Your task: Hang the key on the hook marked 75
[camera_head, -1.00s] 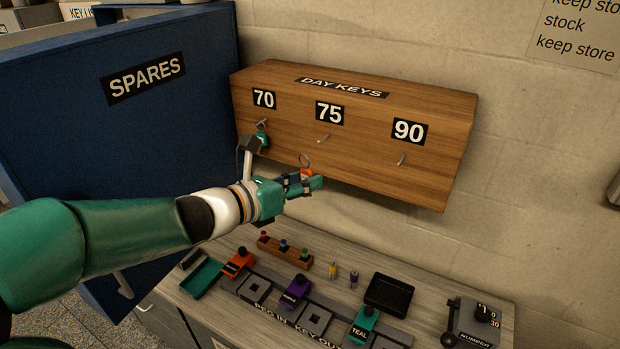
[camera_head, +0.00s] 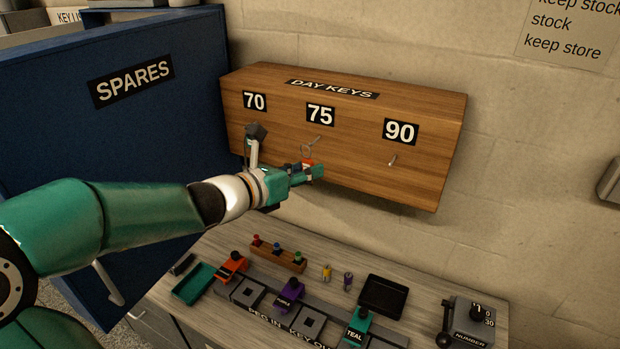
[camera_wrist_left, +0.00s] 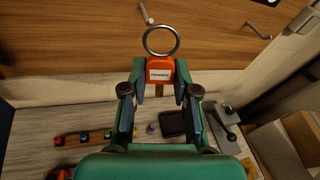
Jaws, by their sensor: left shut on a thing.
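My left gripper (camera_head: 312,172) is shut on an orange key tag (camera_head: 307,163) with a white label and a metal ring. In the left wrist view the orange tag (camera_wrist_left: 160,72) sits between the fingertips, its ring (camera_wrist_left: 161,41) standing up beyond them. The wooden day-keys board (camera_head: 420,172) carries the marks 70, 75 (camera_head: 320,115) and 90. The hook under 75 (camera_head: 313,142) is just above the ring; in the left wrist view this hook (camera_wrist_left: 147,14) is up and slightly left of it. Whether they touch is unclear. My right gripper is out of view.
The hook under 90 (camera_head: 392,160) is bare; the one under 70 is hidden behind my wrist. A blue spares cabinet (camera_head: 150,150) stands at left. The bench below holds a black tray (camera_head: 383,296), a teal tray (camera_head: 194,284), a peg strip and a number device (camera_head: 468,322).

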